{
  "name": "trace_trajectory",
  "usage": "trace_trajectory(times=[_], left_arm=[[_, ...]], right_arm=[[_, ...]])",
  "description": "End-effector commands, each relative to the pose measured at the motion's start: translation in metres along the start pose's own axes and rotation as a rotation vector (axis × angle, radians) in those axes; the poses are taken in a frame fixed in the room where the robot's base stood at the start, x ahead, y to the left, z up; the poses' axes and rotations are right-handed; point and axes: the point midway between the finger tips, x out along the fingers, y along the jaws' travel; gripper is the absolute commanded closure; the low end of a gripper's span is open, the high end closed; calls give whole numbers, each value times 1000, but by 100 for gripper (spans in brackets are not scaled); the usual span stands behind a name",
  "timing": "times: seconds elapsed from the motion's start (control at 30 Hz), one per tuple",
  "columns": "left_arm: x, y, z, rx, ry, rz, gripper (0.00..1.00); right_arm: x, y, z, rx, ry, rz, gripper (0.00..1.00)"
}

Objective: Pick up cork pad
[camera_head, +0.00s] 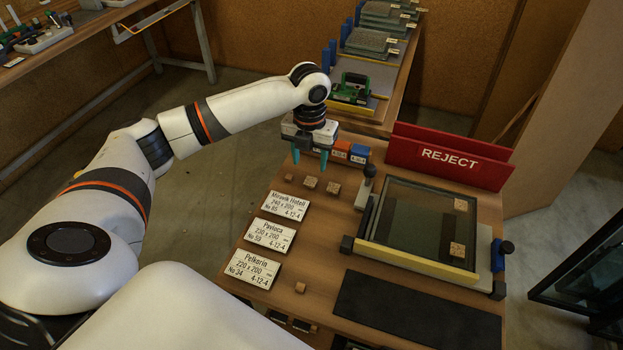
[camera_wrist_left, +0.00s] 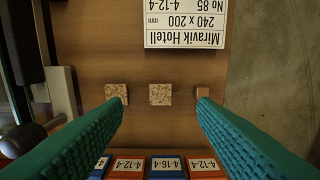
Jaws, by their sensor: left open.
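Two speckled cork pads lie on the wooden bench, one in the middle of a short row (camera_head: 310,183) and one at its right end (camera_head: 334,187). In the left wrist view, the middle pad (camera_wrist_left: 160,94) appears between the fingertips, and the other pad (camera_wrist_left: 117,92) is partly behind the left finger. A smaller plain brown block (camera_head: 289,178) ends the row. My left gripper (camera_head: 310,160) is open and empty, its teal fingers pointing down just behind the row. Two more cork pads (camera_head: 460,205) (camera_head: 457,249) lie on the glass frame. My right gripper is not in view.
Small labelled boxes (camera_head: 358,153) stand behind the row. Label cards (camera_head: 289,204) lie in front. The glass frame (camera_head: 420,265) and a red REJECT holder (camera_head: 448,157) stand right. A black mat (camera_head: 415,310) lies at the front right.

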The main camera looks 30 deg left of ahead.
Motion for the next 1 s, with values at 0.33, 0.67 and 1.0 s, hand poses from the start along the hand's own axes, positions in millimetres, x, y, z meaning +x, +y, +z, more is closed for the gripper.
trace_trajectory(times=[0.33, 0.67, 1.0], left_arm=[[34, -1, 1, 0, -2, -1, 47], [66, -2, 1, 0, 2, -1, 47], [66, -2, 1, 0, 2, -1, 47]], right_arm=[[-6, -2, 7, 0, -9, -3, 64], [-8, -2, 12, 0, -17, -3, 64], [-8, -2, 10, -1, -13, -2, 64]])
